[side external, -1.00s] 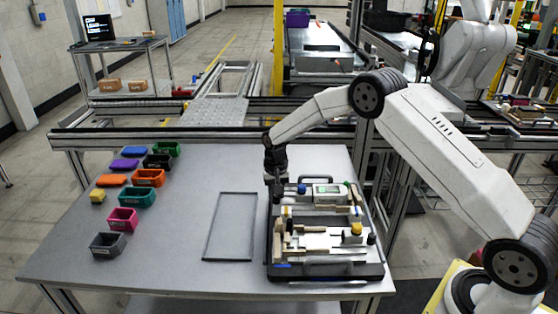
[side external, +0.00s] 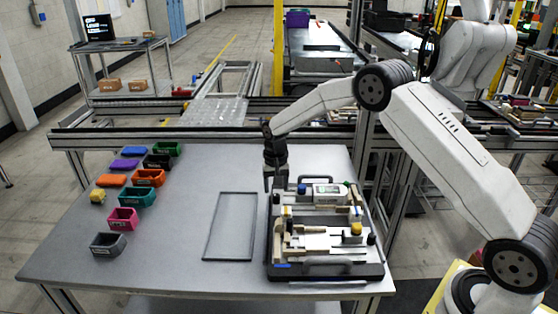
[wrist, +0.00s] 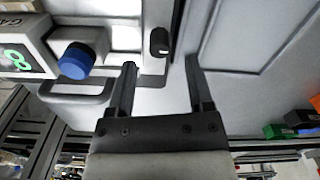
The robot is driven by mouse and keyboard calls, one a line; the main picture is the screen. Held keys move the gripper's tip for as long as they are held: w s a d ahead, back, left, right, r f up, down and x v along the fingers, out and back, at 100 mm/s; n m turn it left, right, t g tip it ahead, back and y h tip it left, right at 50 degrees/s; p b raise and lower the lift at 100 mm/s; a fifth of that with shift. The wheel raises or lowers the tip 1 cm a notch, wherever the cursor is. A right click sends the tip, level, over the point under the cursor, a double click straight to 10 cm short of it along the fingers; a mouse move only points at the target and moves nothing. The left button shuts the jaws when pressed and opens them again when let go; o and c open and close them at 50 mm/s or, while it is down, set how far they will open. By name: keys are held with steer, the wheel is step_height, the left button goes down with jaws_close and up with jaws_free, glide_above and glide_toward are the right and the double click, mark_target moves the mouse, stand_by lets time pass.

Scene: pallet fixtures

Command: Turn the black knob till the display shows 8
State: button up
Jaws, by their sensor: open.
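The black knob (wrist: 160,41) sits on the pale board in the wrist view, beyond my fingertips and roughly level with the gap between them. My gripper (wrist: 160,62) is open and empty, its two fingers apart and clear of the knob. In the side external view, my gripper (side external: 268,188) hangs at the board's far left corner; I cannot make out the black knob there. The display (wrist: 15,58), cut by the left picture edge, shows a green 8 turned sideways. It also shows in the side external view (side external: 328,190), too small to read.
A blue knob (wrist: 75,62) stands between the display and the black knob. The board (side external: 345,271) carries several blocks and has handles. An empty rectangular frame (side external: 207,235) lies left of it. Several coloured bins, including a grey one (side external: 108,244), stand at the table's left.

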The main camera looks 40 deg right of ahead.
mark_target(276, 195)
steer(key=shift+r, duration=2.55)
steer(key=shift+s, duration=0.1)
steer(key=shift+s+a+r, duration=0.2)
steer(key=shift+s+r, duration=0.05)
steer(key=shift+s, duration=0.15)
steer(key=s+a+r+n+t, duration=0.1)
steer(key=s+a+n, duration=0.1)
steer(key=s, duration=1.1)
steer(key=s+a+r+n+t, duration=0.1)
steer(key=s+a+n, duration=0.2)
steer(key=s, duration=1)
steer(key=shift+s+r+n+t, duration=0.3)
steer(key=shift+s+n, duration=0.1)
steer(key=shift+n, duration=0.4)
steer(key=shift+w+a, duration=0.1)
steer(key=shift+w, duration=0.05)
